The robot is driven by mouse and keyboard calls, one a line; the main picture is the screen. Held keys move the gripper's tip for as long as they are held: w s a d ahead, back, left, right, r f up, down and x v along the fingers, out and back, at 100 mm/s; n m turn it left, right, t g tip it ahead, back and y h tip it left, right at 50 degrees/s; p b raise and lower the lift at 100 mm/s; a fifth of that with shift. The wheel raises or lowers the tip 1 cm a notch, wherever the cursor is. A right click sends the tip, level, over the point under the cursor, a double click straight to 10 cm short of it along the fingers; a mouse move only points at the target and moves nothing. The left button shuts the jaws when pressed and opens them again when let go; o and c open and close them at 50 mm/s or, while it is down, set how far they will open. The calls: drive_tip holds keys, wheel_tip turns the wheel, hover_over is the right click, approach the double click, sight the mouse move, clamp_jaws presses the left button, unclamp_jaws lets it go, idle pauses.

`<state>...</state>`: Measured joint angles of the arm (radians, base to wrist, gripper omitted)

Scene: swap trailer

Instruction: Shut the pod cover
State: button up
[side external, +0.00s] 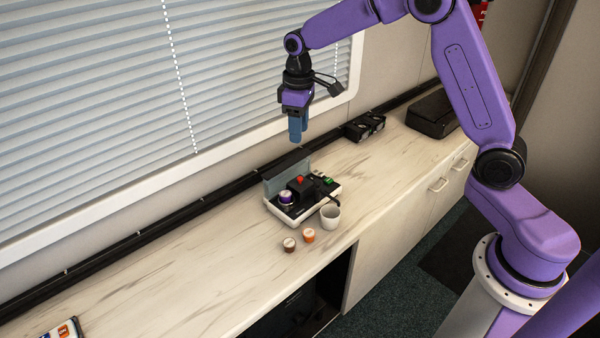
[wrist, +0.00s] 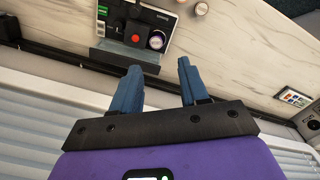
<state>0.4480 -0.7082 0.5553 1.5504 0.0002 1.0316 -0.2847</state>
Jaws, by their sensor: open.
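A small black and white pod machine (side external: 280,209) sits on the counter. Its grey pod cover (side external: 285,173) stands raised along the machine's back edge, on the window side. In the wrist view the cover is a grey slab (wrist: 122,57) near the fingertips. A purple pod with a pale top (side external: 286,198) sits at the machine's left part, uncovered. A red button (side external: 300,180) is beside it. My gripper (side external: 297,138) is open and empty, with blue fingers pointing down above and behind the machine, apart from the cover. In the wrist view, the two fingers (wrist: 157,82) are spread.
A white cup (side external: 330,217) stands at the machine's front right. A brown pod (side external: 289,244) and an orange pod (side external: 309,236) are in front. Black boxes (side external: 365,127) and a dark case (side external: 432,114) are farther right. The window blinds (side external: 90,100) rise behind; the left counter is mostly clear.

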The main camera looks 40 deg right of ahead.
drive_tip(key=m, duration=0.1)
hover_over(300, 177)
wheel_tip(300, 177, down, 2)
wheel_tip(300, 177, down, 18)
drive_tip(key=shift+r, duration=0.1)
idle(0.3)
drive_tip(key=shift+a, duration=0.1)
clamp_jaws()
